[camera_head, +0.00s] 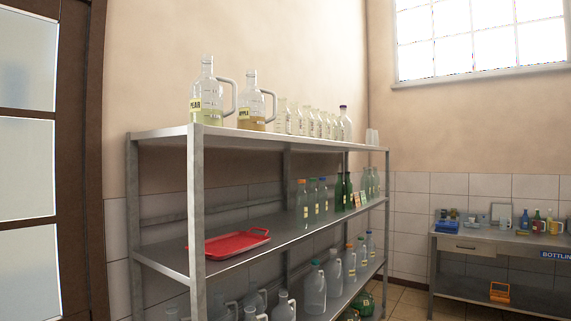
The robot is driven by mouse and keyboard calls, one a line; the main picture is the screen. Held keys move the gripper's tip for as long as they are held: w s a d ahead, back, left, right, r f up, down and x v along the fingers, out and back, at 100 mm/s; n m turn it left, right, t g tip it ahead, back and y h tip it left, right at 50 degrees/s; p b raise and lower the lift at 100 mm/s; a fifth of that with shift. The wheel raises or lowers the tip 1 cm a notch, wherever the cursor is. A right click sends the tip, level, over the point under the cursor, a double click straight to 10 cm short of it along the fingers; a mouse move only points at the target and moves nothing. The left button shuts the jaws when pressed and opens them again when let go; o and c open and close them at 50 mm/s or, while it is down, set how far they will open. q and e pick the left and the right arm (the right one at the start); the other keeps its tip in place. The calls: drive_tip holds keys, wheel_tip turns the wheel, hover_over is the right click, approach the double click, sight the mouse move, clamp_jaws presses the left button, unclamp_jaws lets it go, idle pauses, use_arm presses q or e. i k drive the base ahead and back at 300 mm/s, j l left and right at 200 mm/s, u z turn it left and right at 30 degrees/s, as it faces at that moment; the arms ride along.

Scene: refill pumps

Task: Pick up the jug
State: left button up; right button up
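Two clear glass jugs with handles stand upright on the top shelf of a metal rack. The front jug (207,92) has a yellow label and holds pale yellow-green liquid. The second jug (251,101), just right of it, has a yellow label and holds amber liquid. Several larger translucent jugs, among them one with a green cap (315,290), stand on the lowest shelf, some cut off by the frame's bottom edge. Neither of my grippers is in view.
The metal rack (196,215) stands along the wall. Several clear bottles (300,120) line its top shelf behind the jugs. A red tray (229,242) and small bottles sit on the middle shelf. A workbench (500,246) with bottles is at right; a dark-framed door (85,150) is at left.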

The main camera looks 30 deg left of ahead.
sight(251, 109)
drive_tip(key=i+l+u, duration=0.1)
drive_tip(key=i+u, duration=0.25)
drive_tip(key=i+l+u, duration=0.2)
drive_tip(key=i+u, duration=0.15)
drive_tip(key=i+l+u, duration=0.35)
